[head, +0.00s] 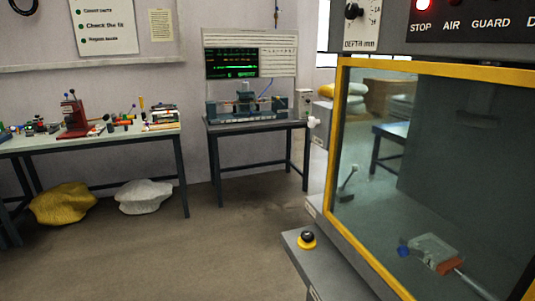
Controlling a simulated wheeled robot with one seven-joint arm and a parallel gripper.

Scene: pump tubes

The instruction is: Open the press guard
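The press guard (425,66) is a clear panel in a yellow frame on the machine at the right of the head view. It stands upright across the machine's front and looks closed; its right and lower parts run out of the picture. Through the panel shows a pale grey piece (432,250) with a blue end and a red-orange part, with a light rod beside it. A thin lever with a pale knob (347,182) also shows through the panel. My gripper is not in view.
A red lamp (424,5) is lit above STOP on the machine's panel. A black button on a yellow base (307,240) sits on the ledge. A cluttered table (90,138) and a bench with a screen (262,128) stand behind. Floor at centre left is clear.

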